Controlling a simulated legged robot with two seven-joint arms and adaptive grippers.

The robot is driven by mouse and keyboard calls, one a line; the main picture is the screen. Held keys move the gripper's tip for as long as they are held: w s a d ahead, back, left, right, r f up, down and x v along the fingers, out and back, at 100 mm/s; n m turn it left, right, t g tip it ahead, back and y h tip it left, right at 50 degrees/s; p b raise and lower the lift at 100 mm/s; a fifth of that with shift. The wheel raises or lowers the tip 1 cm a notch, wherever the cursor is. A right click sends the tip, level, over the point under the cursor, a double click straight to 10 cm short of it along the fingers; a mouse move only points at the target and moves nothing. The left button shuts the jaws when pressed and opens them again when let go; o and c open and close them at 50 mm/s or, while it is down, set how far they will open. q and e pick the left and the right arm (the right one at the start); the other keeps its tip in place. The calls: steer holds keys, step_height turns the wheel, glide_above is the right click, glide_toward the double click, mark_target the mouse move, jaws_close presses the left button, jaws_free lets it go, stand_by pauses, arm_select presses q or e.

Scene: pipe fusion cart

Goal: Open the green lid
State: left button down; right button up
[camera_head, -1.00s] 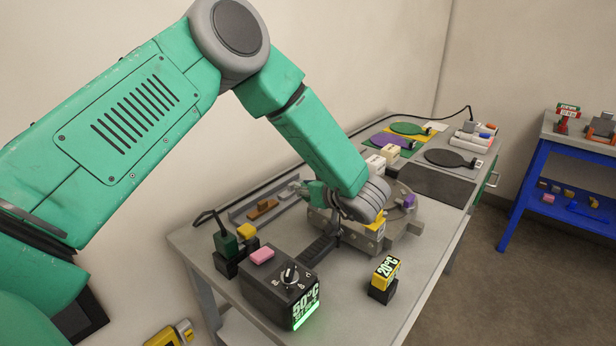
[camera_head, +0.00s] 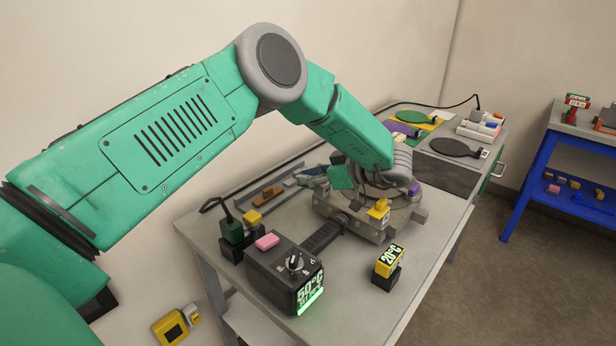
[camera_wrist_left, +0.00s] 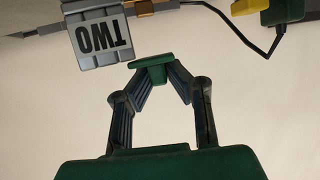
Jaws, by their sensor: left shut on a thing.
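In the left wrist view, a small green piece (camera_wrist_left: 152,70) sits between the fingertips of my left gripper (camera_wrist_left: 153,80), which is shut on it. It looks like part of the green lid, but the rest of the lid cannot be made out. In the head view my left gripper (camera_head: 314,175) points left, towards the wall, above the grey machine (camera_head: 350,223) on the cart. The wrist partly covers that machine. My right gripper is not in view.
A grey block marked TWO (camera_wrist_left: 100,38) is close beside the fingers. The 50°C control box (camera_head: 285,275), 20°C box (camera_head: 388,262) and dark green tool (camera_head: 231,232) stand nearer on the cart. The front right corner is clear.

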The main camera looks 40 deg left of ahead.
arm_select(q)
steer(key=shift+d+f, duration=0.1)
steer(key=shift+f, duration=0.1)
steer(key=c, duration=1.6)
jaws_free()
steer(key=shift+o, duration=0.2)
steer(key=shift+w, duration=0.1)
step_height(320, 180, up, 10)
steer(key=shift+f, duration=0.1)
